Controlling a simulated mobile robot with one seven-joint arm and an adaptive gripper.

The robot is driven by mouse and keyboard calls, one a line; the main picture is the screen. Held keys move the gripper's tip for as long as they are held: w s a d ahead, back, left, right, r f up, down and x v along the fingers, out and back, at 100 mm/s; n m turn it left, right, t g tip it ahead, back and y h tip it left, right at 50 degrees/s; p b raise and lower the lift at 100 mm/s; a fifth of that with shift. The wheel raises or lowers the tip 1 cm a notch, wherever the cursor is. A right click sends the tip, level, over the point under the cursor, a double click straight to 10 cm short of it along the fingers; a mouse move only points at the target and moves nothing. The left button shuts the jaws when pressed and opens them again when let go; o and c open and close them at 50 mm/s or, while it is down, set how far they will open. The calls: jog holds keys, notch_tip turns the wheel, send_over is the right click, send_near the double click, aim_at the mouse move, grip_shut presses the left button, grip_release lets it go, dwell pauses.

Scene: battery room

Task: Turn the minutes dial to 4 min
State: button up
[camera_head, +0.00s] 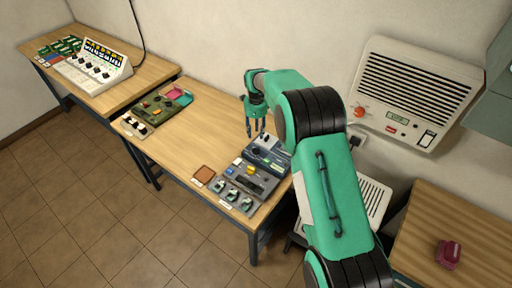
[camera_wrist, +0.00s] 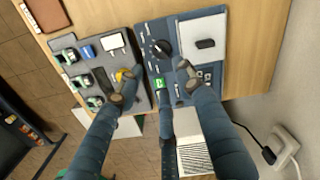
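A round black dial (camera_wrist: 160,48) with a ring of white marks sits on a blue-grey panel (camera_wrist: 146,32) in the wrist view. I take it for the minutes dial; its setting is too small to read. My gripper (camera_wrist: 157,77) is open and empty, its fingers spread over the panel near the dial, and none is seen closed on it. In the head view my gripper (camera_head: 255,130) hangs pointing down over the back of the blue-grey device (camera_head: 270,160), whose dial is hard to make out there.
A grey control panel (camera_head: 233,194) with several knobs stands next to the device at the table's front edge. A brown tile (camera_head: 204,174) lies beside it. A green panel (camera_head: 156,108) stands farther left. Bare wood (camera_head: 205,128) lies between them. A wall heater (camera_head: 412,90) is at right.

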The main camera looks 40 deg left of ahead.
aim_at(256, 149)
notch_tip(256, 149, down, 11)
dwell(0.5)
grip_shut()
